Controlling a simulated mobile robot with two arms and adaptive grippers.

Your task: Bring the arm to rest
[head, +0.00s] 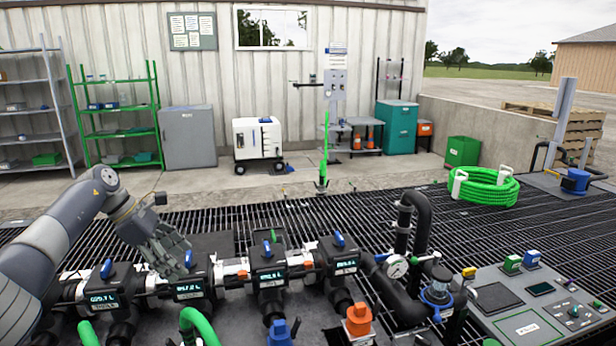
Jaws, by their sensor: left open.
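My left arm comes in from the left. My left gripper (170,262) is open and points down, just above and behind the row of metering valves on the manifold (235,272). I see nothing held between its fingers. The manifold carries dark valve bodies with small lit displays, blue levers and orange fittings. Whether the fingertips touch the valve body (190,287) below them, I cannot tell. My right gripper does not show.
A control panel (545,310) stands at the right front, beside a black bent pipe (421,225) with a gauge (396,266). A coiled green hose (485,187) lies on the grating behind. Shelves, a grey cabinet (188,137) and a white wheeled unit (257,140) line the wall. The grating behind the manifold is mostly clear.

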